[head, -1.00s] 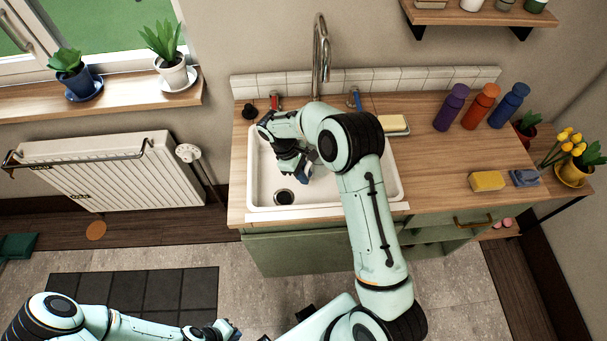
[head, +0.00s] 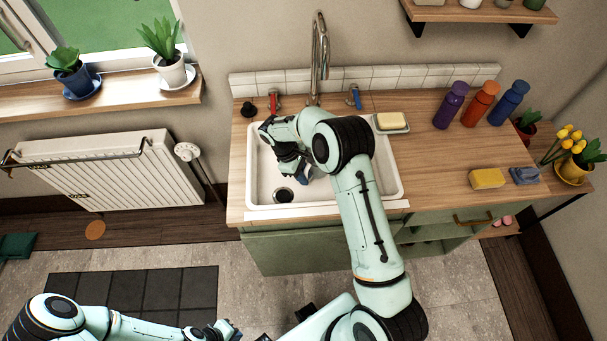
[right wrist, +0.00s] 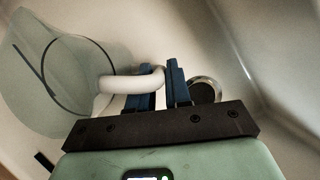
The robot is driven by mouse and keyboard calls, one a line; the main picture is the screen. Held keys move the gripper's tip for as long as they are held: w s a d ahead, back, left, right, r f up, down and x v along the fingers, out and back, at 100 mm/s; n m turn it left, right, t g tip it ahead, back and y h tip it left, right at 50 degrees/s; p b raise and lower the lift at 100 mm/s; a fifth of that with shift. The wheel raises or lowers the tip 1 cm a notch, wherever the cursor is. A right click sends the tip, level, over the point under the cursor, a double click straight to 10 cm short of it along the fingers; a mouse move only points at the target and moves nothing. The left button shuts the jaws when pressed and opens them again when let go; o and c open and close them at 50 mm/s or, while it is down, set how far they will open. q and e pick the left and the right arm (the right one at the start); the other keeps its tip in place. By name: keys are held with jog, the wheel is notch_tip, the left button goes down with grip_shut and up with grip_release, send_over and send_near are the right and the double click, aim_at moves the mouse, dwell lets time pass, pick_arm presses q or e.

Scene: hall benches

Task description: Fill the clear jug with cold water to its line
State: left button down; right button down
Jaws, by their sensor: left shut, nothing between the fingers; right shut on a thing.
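In the right wrist view the clear jug (right wrist: 62,75) lies to the left, with a dark curved line on its wall. Its pale handle (right wrist: 118,84) runs between the blue fingers of my right gripper (right wrist: 161,82), which is shut on it. In the head view my right gripper (head: 303,174) is down inside the white sink (head: 262,180), and my arm hides the jug. The tall tap (head: 319,60) stands behind the sink, with a red handle (head: 274,102) and a blue handle (head: 354,97). I cannot tell whether the jug holds water. My left gripper (head: 230,331) is shut and empty, low in front.
A soap dish (head: 391,124) is right of the sink. Purple, orange and blue bottles (head: 481,103), a yellow sponge (head: 487,178) and a blue item (head: 524,175) stand on the counter's right. Counter between them is clear.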

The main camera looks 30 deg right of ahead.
jog(key=shift+f, duration=0.15)
jog(key=c, duration=1)
grip_release()
pick_arm(q)
jog(key=shift+w+r+p, duration=0.75)
jog(key=shift+w+r, duration=0.1)
jog(key=shift+r, duration=0.15)
pick_arm(e)
jog(key=v, duration=1.3)
jog(key=shift+w+a, duration=0.1)
